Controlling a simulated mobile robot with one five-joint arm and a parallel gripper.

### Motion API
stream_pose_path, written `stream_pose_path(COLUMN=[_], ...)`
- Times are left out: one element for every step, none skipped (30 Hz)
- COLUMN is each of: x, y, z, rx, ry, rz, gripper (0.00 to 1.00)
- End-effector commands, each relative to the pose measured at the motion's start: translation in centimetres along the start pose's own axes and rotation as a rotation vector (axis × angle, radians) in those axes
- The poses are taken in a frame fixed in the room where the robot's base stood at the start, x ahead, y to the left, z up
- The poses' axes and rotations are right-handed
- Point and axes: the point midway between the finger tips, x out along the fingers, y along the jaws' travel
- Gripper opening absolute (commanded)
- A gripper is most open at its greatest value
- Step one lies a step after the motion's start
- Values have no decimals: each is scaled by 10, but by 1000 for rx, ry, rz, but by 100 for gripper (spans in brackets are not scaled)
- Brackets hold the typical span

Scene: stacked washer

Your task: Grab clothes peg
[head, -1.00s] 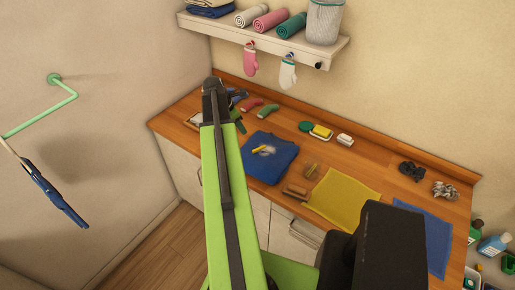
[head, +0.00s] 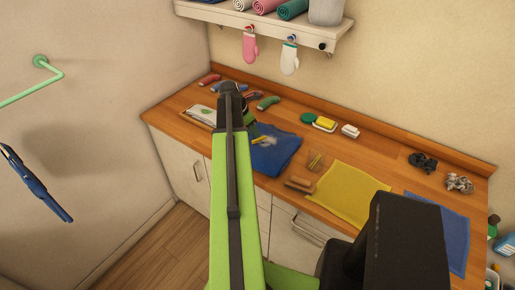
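A small yellow piece (head: 258,140), possibly the clothes peg, lies on a folded blue cloth (head: 272,158) on the wooden counter, beside a whitish patch. It is too small to tell for sure. A thin yellow-green piece (head: 315,160) lies on a small brown item to the right and may also be a peg. My green arm reaches up the middle of the head view, its dark end joint left of the blue cloth. A dark green part of my arm shows behind it, near the cloth's left edge. My gripper's fingers are hidden or too small to make out.
A yellow cloth (head: 345,194) and a brown block (head: 299,184) lie to the right. Sponge dish (head: 325,124) and soap (head: 350,131) stand at the back. A shelf (head: 265,22) with hanging mitts overhangs the counter. A green wall bar (head: 40,90) is at left.

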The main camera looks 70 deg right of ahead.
Motion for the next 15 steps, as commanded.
stream_pose_path(x=[-1, 1, 4, 8, 12, 19, 25, 30, 38, 44, 48, 52, 53, 54, 52], y=[0, 0, 0, 0, -1, -1, -1, -2, -2, -2, -2, -2, -2, -2, -2], z=[0, 0, 0, -1, -1, -2, -2, -3, -3, -3, -3, -3, -2, -2, -1], rx=[0, 0, 1, 1, 1, 2, 2, 2, 2, 2, 2, 1, 1, 1, 1], ry=[0, 0, 0, 0, 0, 0, 0, 0, 0, 0, 0, 0, 0, 0, 0], rz=[0, 0, 0, 0, 0, -1, -1, -1, -1, -1, -1, -1, -1, -1, -1], gripper=[38, 38, 38, 38, 38, 38, 38, 38, 38, 38, 38, 38, 38, 38, 38])
